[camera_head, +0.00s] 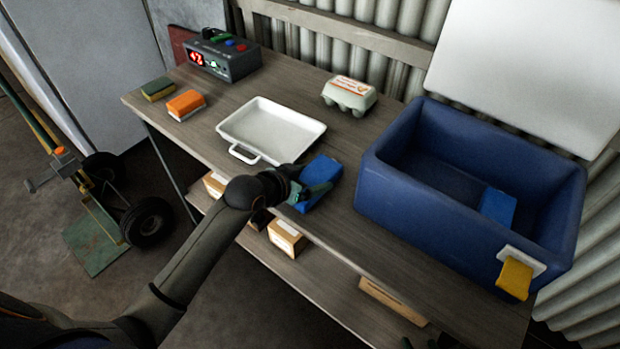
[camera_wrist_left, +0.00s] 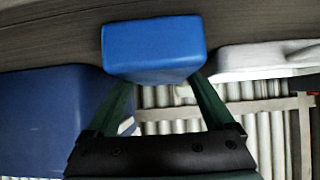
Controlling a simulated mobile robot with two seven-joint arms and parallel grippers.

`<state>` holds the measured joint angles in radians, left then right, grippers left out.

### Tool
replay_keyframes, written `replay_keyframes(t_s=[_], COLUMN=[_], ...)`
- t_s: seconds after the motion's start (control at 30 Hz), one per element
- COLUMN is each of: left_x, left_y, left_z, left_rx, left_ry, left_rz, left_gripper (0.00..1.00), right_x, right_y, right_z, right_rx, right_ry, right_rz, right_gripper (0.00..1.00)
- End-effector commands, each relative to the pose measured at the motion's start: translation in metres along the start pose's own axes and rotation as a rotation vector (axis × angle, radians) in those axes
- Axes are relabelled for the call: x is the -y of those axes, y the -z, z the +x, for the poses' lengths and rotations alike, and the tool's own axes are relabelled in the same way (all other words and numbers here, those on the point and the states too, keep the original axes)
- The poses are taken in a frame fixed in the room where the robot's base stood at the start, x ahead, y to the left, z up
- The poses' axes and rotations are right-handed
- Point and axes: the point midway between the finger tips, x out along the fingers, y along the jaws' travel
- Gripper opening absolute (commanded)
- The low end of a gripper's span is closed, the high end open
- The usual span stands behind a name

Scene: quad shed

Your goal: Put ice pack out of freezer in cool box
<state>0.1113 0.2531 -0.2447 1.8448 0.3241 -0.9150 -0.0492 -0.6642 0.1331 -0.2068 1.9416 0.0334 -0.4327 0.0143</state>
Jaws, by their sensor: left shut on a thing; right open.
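My left gripper (camera_head: 308,192) is shut on a blue ice pack (camera_head: 321,176), beside the white tray on the bench. In the left wrist view the ice pack (camera_wrist_left: 153,48) sits between the two fingers; I cannot tell whether it touches the bench. The blue cool box (camera_head: 400,187) stands open on the right of the bench, its white lid (camera_head: 530,65) raised. A second blue ice pack (camera_head: 498,207) lies inside, toward the right. My right gripper (camera_head: 428,343) just shows at the bottom edge, open, with nothing seen in it. No freezer is recognisable.
A white tray (camera_head: 248,155) lies left of the held pack. An egg carton (camera_head: 350,94), an orange sponge block (camera_head: 186,104), a green-yellow sponge (camera_head: 157,88) and a device with a red display (camera_head: 223,58) stand further back. Bare bench lies between pack and cool box.

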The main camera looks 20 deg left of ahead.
Motion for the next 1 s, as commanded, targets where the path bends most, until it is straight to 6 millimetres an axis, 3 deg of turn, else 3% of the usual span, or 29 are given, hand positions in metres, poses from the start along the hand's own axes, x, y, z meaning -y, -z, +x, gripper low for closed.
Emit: replay_keyframes(t_s=[0.33,0.37,0.43,0.77,1.0], left_x=[0.0,0.0,0.0,0.0,0.0], left_y=[0.0,-0.001,-0.001,0.001,0.001], left_z=[0.001,0.002,0.002,-0.002,-0.035], left_rx=[-0.008,-0.003,-0.003,-0.003,-0.002], left_ry=[0.0,0.0,0.0,0.0,0.0], left_rz=[0.001,0.0,0.0,0.001,0.002], left_gripper=[0.0,0.9,0.98,1.0,1.0], right_x=[0.001,0.001,0.001,-0.002,-0.004], right_y=[0.003,0.003,0.003,0.003,0.004], right_z=[0.001,0.001,0.001,0.0,-0.006], right_rx=[-0.004,-0.004,-0.004,-0.004,-0.002], right_ry=[0.003,0.003,0.002,-0.003,-0.008], right_rz=[-0.003,-0.003,-0.003,-0.003,-0.001], right_gripper=[0.57,0.57,0.57,0.57,0.57])
